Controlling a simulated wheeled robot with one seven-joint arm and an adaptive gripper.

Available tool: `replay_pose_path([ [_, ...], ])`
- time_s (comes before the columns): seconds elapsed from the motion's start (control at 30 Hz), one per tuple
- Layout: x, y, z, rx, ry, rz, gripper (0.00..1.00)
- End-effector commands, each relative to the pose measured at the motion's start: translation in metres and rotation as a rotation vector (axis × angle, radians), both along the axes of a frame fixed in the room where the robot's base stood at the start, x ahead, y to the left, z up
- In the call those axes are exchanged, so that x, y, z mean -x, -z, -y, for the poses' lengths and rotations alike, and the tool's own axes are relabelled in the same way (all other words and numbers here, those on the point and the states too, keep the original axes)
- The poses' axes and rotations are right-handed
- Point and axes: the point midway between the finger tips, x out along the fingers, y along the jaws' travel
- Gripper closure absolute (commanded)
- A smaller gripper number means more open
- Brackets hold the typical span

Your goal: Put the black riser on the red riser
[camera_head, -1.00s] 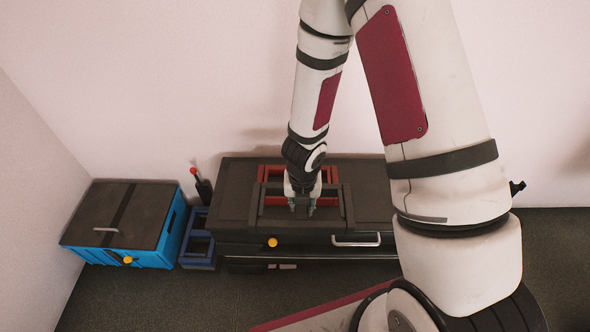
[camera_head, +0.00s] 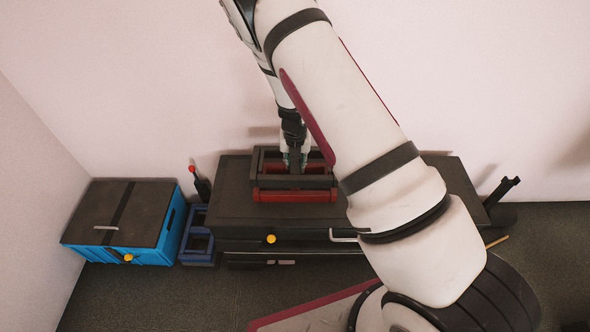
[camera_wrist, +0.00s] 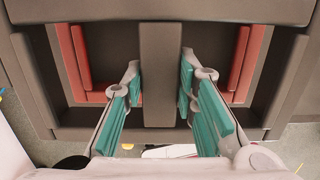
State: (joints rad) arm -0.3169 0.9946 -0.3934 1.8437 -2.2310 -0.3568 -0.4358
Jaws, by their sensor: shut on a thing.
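The black riser (camera_head: 270,181) is a dark open frame with a middle bar. It is over the red riser (camera_head: 290,195), whose red front shows just below it on the dark cabinet top. I cannot tell whether the two touch. My gripper (camera_head: 294,160) is shut on the black riser's middle bar. In the wrist view, the teal fingers of my gripper (camera_wrist: 162,95) stand on both sides of the black riser's bar (camera_wrist: 161,75). Parts of the red riser (camera_wrist: 246,62) show through the black riser's openings, roughly lined up with its frame.
The dark cabinet (camera_head: 235,205) has a yellow knob and a silver handle in front. A blue box (camera_head: 165,245) with a dark lid and a blue crate (camera_head: 198,245) stand at left. A dark red-topped bottle (camera_head: 201,186) is behind the crate. Walls close in left and back.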

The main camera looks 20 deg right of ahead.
Motion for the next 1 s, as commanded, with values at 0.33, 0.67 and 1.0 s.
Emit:
replay_pose_path([
  [0.33,0.000,0.031,0.000,0.000,0.001,0.002,1.00],
  [0.67,0.000,0.035,0.000,0.000,0.001,0.002,1.00],
  [1.0,0.001,0.039,0.000,0.000,-0.001,0.000,0.54],
])
